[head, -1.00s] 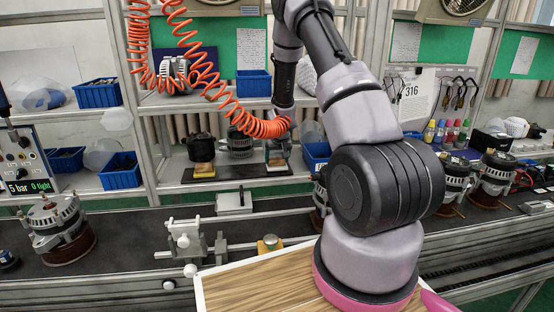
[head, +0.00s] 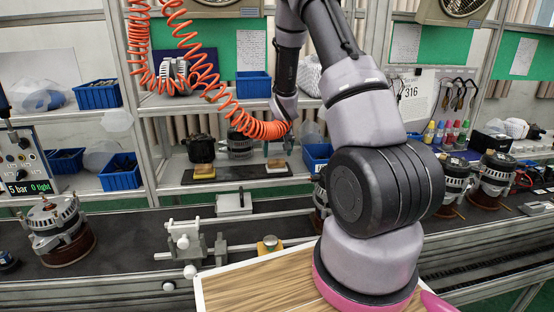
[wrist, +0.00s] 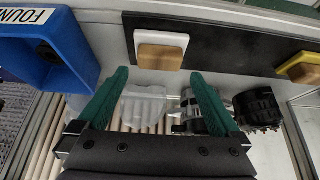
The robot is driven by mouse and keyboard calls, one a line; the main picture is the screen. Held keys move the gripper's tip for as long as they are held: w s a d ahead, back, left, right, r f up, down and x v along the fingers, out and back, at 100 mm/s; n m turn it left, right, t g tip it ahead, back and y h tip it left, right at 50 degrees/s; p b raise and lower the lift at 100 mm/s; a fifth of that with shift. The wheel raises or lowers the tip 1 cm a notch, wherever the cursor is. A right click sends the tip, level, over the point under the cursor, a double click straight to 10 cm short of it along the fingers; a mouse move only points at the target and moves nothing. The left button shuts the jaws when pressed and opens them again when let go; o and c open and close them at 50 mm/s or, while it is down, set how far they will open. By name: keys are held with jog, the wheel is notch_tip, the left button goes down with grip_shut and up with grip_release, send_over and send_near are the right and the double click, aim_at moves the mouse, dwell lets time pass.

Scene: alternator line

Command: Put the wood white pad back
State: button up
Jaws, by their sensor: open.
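The wood white pad (wrist: 160,51), a wooden block on a white square base, lies at the end of a dark mat (wrist: 225,45) on the shelf. In the head view the pad (head: 276,165) is just below my gripper. My gripper (wrist: 160,80) is open, its green fingers apart and empty. In the wrist view the pad shows beyond the fingertips, roughly centred between them and apart from them. In the head view my gripper (head: 279,143) is small and partly hidden by the orange hose.
A wood yellow pad (wrist: 304,68) lies farther along the mat. A blue bin (wrist: 45,45) stands close beside my gripper. Alternator parts (head: 240,145) stand behind the mat. The orange coiled hose (head: 262,129) hangs near my wrist.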

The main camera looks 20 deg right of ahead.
jog(key=s+a+r, duration=0.2)
jog(key=s+r, duration=0.3)
jog(key=r, duration=0.4)
jog(key=s+a+r+m+y, duration=0.1)
jog(key=s+a+r, duration=0.1)
jog(key=s+r, duration=0.55)
jog(key=s+a+r, duration=0.2)
jog(key=s+r, duration=0.2)
jog(key=r, duration=0.6)
jog(key=s+a+r+y, duration=0.1)
jog(key=s+r, duration=0.3)
jog(key=s, duration=0.5)
jog(key=s+a+r+t+y, duration=0.1)
jog(key=s+a+r, duration=0.2)
jog(key=s, duration=0.6)
jog(key=shift+s+a+r+m, duration=0.25)
jog(key=shift+a+r+m, duration=0.15)
jog(key=shift+r, duration=0.2)
